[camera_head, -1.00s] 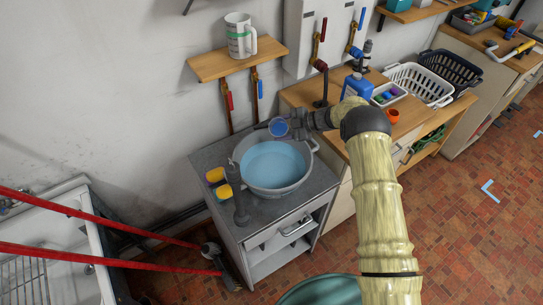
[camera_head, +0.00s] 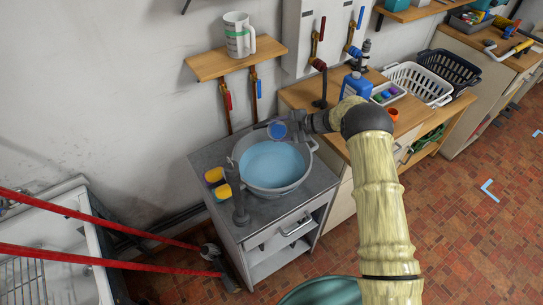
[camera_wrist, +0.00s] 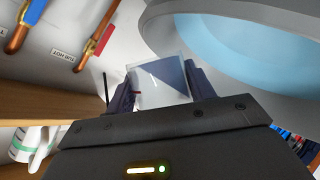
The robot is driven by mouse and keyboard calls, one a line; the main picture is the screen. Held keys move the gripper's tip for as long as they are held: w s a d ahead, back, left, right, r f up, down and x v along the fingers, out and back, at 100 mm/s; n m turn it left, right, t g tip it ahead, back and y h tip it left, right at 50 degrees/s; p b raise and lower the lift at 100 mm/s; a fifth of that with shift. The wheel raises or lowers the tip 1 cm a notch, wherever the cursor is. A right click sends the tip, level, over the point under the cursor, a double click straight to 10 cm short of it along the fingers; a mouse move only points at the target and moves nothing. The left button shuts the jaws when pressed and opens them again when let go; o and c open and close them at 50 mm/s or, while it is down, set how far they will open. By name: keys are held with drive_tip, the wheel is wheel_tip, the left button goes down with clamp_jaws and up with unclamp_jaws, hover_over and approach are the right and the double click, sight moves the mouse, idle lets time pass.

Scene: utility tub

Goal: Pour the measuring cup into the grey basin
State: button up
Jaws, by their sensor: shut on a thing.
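The measuring cup (camera_head: 278,131) is small and clear, with blue in it in the head view. It is tilted and held above the back rim of the grey basin (camera_head: 304,172). In the wrist view the cup (camera_wrist: 160,84) is a clear, squarish shape between the dark fingers. My gripper (camera_head: 288,130) is shut on it, reaching in from the right; its fingers also show in the wrist view (camera_wrist: 163,92). The basin stands on the grey cabinet top and holds light blue liquid. It also shows in the wrist view (camera_wrist: 180,40). No falling stream is clear.
A white jug with a green band (camera_head: 238,36) stands on a wall shelf (camera_head: 215,66) behind the basin. Pipes with red and blue handles run below it. Yellow-sided items (camera_head: 222,192) and a dark grey upright thing (camera_head: 240,205) stand left and front of the basin.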

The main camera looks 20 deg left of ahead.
drive_tip(key=shift+s+a, duration=0.2)
drive_tip(key=shift+a, duration=0.05)
drive_tip(key=shift+w+d+f+b, duration=0.1)
drive_tip(key=shift+w+d+b, duration=0.15)
drive_tip(key=shift+b, duration=0.05)
